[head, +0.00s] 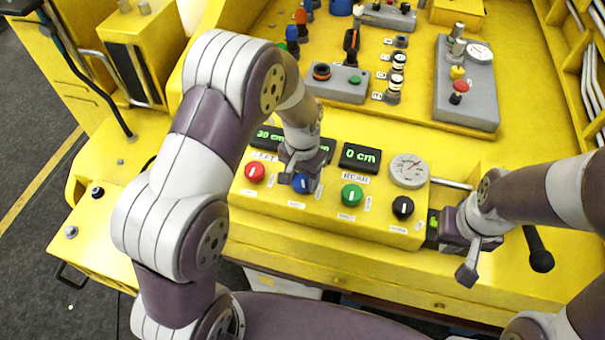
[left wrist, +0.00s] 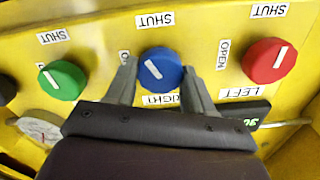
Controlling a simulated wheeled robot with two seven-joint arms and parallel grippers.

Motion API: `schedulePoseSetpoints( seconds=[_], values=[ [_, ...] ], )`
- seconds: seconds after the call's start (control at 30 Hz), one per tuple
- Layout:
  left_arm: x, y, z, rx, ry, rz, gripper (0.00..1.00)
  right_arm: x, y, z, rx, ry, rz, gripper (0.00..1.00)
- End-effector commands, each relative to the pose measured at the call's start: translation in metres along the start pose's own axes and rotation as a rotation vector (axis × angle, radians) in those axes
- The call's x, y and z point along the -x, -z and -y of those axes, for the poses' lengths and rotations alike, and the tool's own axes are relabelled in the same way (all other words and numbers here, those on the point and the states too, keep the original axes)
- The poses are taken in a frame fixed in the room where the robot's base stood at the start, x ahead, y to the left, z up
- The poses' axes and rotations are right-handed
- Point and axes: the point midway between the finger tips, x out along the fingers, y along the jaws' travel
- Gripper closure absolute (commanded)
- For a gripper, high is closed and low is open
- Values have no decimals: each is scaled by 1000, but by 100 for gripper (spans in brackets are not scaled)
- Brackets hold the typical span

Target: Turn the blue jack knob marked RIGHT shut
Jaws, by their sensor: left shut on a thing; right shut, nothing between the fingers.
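The blue knob (head: 301,184) is on the yellow control panel, between the red and green knobs. In the left wrist view the blue knob (left wrist: 160,69) has a white pointer line slanting toward the upper left. A SHUT label (left wrist: 155,19) is above it in that view, and a partly hidden RIGHT label (left wrist: 158,99) is below. The OPEN label beside it is mostly hidden by a finger. My left gripper (left wrist: 160,82) has one finger on each side of the knob and is shut on it. My right gripper (head: 467,273) is shut and empty, right of the panel.
A red knob (head: 254,172), green knob (head: 352,195) and black knob (head: 403,207) share the panel. A round gauge (head: 409,171) is at its right. Displays read 30 cm (head: 268,138) and 0 cm (head: 360,157); my left arm covers the middle one.

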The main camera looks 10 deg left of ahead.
Motion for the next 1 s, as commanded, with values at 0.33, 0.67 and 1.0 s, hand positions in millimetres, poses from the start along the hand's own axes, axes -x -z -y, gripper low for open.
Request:
schedulePoseSetpoints(
  seconds=[0.33,0.67,1.0],
  values=[
    [3,1,1,-287,2,-4,78,5,1,0,0,0,0,100],
    [3,2,1,-452,2,-4,78,7,1,0,0,0,0,100],
    [3,2,1,-503,3,-5,78,8,1,0,0,0,0,100]
  ],
)
